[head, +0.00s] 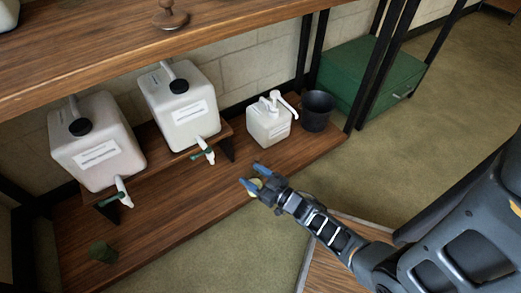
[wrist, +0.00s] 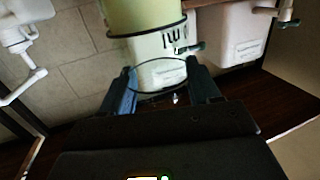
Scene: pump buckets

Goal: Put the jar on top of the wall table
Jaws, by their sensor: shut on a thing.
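My gripper (head: 256,178) is shut on the jar, held in the air in front of the lower shelf. In the wrist view the jar (wrist: 147,18) is pale green with a dark band and a clear lower part between the fingers (wrist: 161,80). Its far end is cut off by the frame. The frames do not make plain which wooden surface is the wall table; a long wooden top (head: 90,70) runs along the wall, above the lower shelf (head: 195,215).
Two white canisters (head: 97,150) (head: 185,108) with taps stand on a raised wooden step. A white pump bottle (head: 268,125), a black bucket (head: 316,112) and a small green cup (head: 102,251) stand on the lower shelf. A brown knobbed object (head: 170,17) is on the upper top. A green box (head: 365,85) stands right.

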